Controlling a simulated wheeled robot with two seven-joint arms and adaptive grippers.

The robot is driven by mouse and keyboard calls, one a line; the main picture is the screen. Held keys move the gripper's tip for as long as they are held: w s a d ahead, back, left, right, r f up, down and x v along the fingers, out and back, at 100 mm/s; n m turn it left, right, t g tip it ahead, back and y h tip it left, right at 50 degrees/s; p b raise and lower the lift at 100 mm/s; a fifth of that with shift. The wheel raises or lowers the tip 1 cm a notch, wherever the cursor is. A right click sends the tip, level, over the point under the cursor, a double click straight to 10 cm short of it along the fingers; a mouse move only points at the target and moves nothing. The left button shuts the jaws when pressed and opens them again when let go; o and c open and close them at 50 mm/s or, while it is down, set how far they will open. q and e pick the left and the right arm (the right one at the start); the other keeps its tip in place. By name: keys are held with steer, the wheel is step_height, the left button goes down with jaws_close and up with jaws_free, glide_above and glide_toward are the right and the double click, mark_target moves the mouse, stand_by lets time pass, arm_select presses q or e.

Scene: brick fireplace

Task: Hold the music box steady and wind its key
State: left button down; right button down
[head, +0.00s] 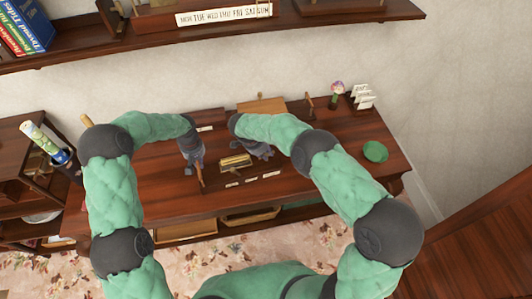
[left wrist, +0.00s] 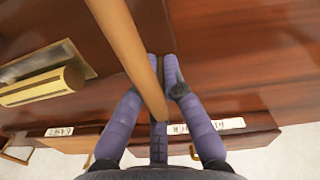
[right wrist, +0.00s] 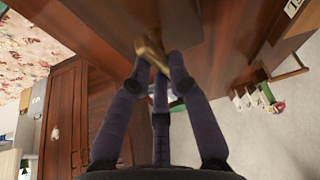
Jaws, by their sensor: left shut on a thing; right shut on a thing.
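The music box shows in the head view as a dark wooden piece on the table with a brass cylinder (head: 235,161) in its middle. The cylinder also shows at the left of the left wrist view (left wrist: 45,86). My left gripper (head: 194,164) is shut on a light wooden strip (left wrist: 125,40) left of the cylinder, which looks like an edge of the box. My right gripper (head: 262,152), right of the cylinder, is shut on a small brass piece (right wrist: 148,50), apparently the key. Its fingers hide part of the piece, and its turn angle cannot be told.
Small white labels (head: 251,180) lie along the front of the table. A green round thing (head: 375,151) and white cards (head: 364,97) are at its right. A shelf (head: 340,15) runs above the back. A side stand (head: 18,150) is at the left.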

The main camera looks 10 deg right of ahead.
stand_by(0.3)
steer(key=c, duration=1.1)
jaws_free()
steer(key=shift+c, duration=0.2)
steer(key=w+v, duration=0.1)
steer(key=v, duration=1.1)
steer(key=shift+s, duration=0.4)
steer(key=shift+a, duration=0.1)
arm_select(q)
steer(key=c, duration=1.3)
jaws_free()
